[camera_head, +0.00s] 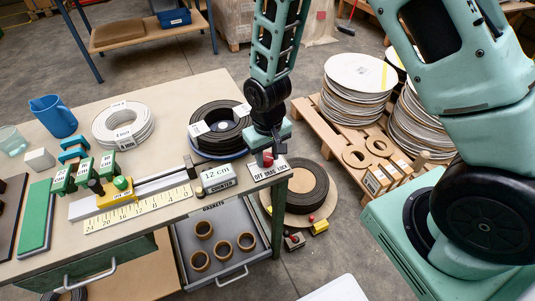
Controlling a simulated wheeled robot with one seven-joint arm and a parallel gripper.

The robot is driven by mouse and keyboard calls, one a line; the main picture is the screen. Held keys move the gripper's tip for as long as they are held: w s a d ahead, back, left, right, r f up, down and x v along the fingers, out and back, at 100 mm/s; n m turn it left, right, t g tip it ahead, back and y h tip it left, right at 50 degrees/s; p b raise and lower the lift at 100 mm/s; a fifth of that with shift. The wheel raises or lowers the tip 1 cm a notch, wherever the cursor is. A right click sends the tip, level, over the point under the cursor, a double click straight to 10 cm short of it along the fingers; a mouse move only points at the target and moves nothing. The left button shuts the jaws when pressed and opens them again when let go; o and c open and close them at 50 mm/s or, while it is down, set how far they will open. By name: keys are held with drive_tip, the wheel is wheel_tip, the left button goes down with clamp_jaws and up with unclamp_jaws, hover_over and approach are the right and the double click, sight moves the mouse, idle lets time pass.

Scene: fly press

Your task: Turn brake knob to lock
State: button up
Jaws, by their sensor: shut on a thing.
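The brake knob (268,161) is small and red and sits at the right front corner of the workbench. Its label plate (266,173) reads OFF, DRAG, LOCK. My gripper (270,154) points down over this corner and is shut on the knob. The fingers hide part of the knob, and I cannot tell which mark it points to.
A cable coil (213,130) lies close behind my gripper. The 12 cm counter (218,179) and the slide rail with its ruler (138,210) are to the left. An open drawer (222,250) with several gasket rings juts out below. A pallet of discs (355,90) stands right.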

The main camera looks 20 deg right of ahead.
sight(267, 157)
drive_tip(key=o, duration=1)
drive_tip(key=shift+c, duration=0.2)
drive_tip(key=shift+r, duration=0.15)
wheel_tip(267, 157, up, 17)
drive_tip(key=shift+r, duration=0.1)
drive_tip(key=s+a+r+n, duration=0.2)
drive_tip(key=s+a+n, duration=0.1)
drive_tip(key=s, duration=0.7)
drive_tip(key=s+a+r+n, duration=0.2)
drive_tip(key=s+a+n, duration=0.1)
drive_tip(key=s, duration=0.6)
drive_tip(key=shift+s+a+y, duration=0.2)
drive_tip(key=shift+s+y, duration=0.1)
drive_tip(key=shift+s, duration=0.05)
